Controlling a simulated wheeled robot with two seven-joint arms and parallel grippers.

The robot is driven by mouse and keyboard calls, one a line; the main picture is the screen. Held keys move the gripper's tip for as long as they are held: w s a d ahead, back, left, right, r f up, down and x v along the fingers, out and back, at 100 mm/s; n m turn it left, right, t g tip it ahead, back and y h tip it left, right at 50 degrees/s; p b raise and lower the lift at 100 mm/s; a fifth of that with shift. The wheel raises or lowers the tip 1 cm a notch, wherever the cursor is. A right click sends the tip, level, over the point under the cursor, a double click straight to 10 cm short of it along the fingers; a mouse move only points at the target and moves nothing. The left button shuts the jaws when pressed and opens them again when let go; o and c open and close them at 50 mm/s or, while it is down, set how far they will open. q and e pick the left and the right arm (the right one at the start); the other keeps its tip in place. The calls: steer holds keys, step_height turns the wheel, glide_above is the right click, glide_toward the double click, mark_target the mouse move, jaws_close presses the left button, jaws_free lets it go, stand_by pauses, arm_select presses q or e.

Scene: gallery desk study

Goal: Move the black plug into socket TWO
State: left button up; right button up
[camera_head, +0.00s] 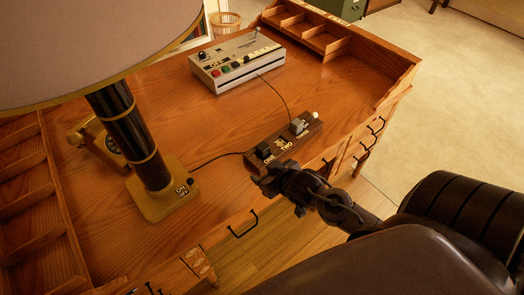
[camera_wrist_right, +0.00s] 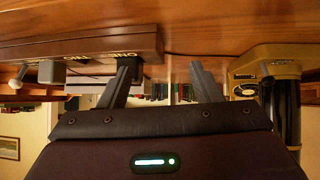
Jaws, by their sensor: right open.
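The brown socket strip (camera_head: 286,143) lies near the desk's front edge, with sockets labelled ONE, TWO and THREE. The black plug (camera_head: 264,150) stands in socket ONE, its cord running left toward the lamp. Socket TWO (camera_head: 280,141), in the middle, is empty. A grey plug (camera_head: 298,126) stands in socket THREE. My right gripper (camera_head: 272,177) is open, just in front of the ONE end. In the right wrist view, which looks upside down, the open fingers (camera_wrist_right: 165,80) show nothing held; the left finger partly overlaps the black plug (camera_wrist_right: 137,72). My left gripper is out of view.
A lamp (camera_head: 152,200) with a wide shade and a telephone (camera_head: 98,140) stand on the left. A grey control box (camera_head: 237,62) with coloured buttons sits at the back. Wooden trays (camera_head: 326,42) line the far right edge. The desk centre is clear except for cords.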

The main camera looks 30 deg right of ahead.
mark_target(259, 145)
steer(key=w+d+t, duration=0.1)
steer(key=d, duration=0.1)
steer(key=w+d+t+y, duration=0.2)
steer(key=w+d, duration=0.1)
steer(key=shift+d+r+n, duration=0.25)
steer(key=shift+d+n, duration=0.05)
steer(key=shift+d, duration=0.05)
steer(key=shift+w+a+f, duration=0.1)
steer(key=shift+w+f, duration=0.05)
steer(key=shift+w, duration=0.5)
steer(key=shift+p+x, duration=0.45)
steer(key=shift+x, duration=2.7)
steer(key=shift+a, duration=0.1)
steer(key=c, duration=1)
steer(key=shift+c, duration=0.4)
